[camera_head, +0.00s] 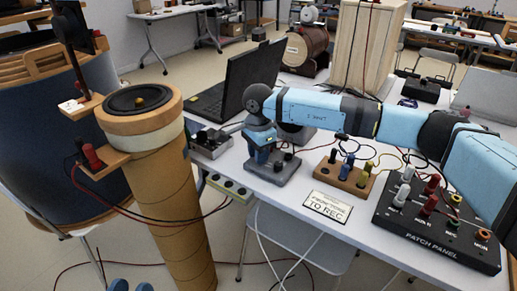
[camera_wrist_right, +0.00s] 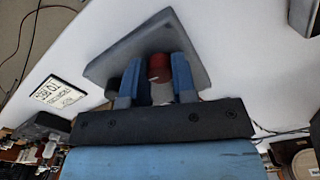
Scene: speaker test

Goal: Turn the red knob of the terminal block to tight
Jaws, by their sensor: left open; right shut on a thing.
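The terminal block (camera_head: 285,176) is a grey base on the white table, under my right gripper (camera_head: 264,152). In the right wrist view its grey base (camera_wrist_right: 205,50) shows with the red knob (camera_wrist_right: 159,64) between the blue fingers of my right gripper (camera_wrist_right: 158,80), which is shut on the knob. A black knob (camera_wrist_right: 112,87) stands beside it, partly behind a finger. The red knob is hidden behind my gripper in the head view. The knob's turn angle cannot be told. My left gripper (camera_head: 132,286) shows only its blue fingertips, apart and empty, at the bottom edge.
A cardboard-tube speaker (camera_head: 165,200) with its own red post stands left of the table. A wooden block with posts (camera_head: 345,178), a patch panel (camera_head: 440,225), a TO REC sign (camera_head: 327,206) and a laptop (camera_head: 240,82) are close by. Cables hang over the table's front edge.

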